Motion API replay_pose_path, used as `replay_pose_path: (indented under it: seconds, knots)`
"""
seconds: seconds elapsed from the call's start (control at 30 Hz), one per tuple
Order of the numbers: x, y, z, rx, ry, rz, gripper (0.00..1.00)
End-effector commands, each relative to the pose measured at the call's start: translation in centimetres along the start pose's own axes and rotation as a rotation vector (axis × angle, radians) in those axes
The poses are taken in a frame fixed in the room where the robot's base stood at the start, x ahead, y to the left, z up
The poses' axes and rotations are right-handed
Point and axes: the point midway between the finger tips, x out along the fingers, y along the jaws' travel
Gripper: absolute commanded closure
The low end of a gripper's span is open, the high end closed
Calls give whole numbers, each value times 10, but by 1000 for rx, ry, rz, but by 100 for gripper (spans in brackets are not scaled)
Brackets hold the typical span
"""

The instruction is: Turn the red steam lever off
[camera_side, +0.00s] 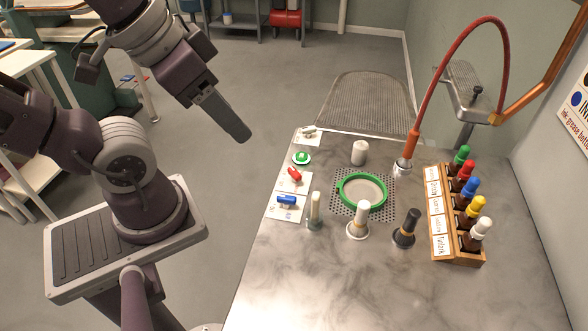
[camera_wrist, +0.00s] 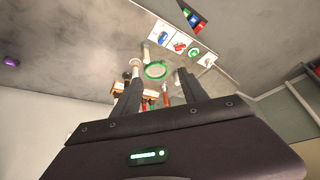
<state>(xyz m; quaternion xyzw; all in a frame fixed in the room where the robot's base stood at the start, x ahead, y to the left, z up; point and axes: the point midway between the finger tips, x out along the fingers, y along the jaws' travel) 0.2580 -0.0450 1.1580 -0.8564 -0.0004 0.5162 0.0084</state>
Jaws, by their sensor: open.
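The red lever (camera_side: 295,174) sits on a white plate (camera_side: 290,183) at the left edge of the grey tabletop, and its handle lies at a slant. It also shows small in the wrist view (camera_wrist: 180,46); its marks are too small to read. A blue lever (camera_side: 286,199) is on the nearer plate, and a green lever or knob (camera_side: 301,157) is on the farther side. My gripper (camera_side: 238,132) is in the air off the table's left edge, apart from all the levers. In the wrist view its two fingers (camera_wrist: 160,88) stand apart with nothing gripped between them.
A green ring (camera_side: 341,188) lies on a perforated plate. Around it stand a white pot (camera_side: 358,153), a clear tube (camera_side: 315,212), a white-topped tool (camera_side: 361,221) and a black-topped tool (camera_side: 407,228). A wooden rack (camera_side: 440,232) holds several bottles. The table's front is clear.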

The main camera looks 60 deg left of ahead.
Motion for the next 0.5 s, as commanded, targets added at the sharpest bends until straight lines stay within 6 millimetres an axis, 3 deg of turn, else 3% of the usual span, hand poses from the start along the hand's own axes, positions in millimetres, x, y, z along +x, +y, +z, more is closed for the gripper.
replay_pose_path:
  seconds: [0.13,0.23,0.37,0.5]
  knots:
    - [30,-22,-16,247,-164,-133,62]
    - [70,-46,-33,575,-361,-165,62]
    - [131,-68,-46,989,-529,-14,62]
    - [192,-77,-53,1318,-507,227,62]
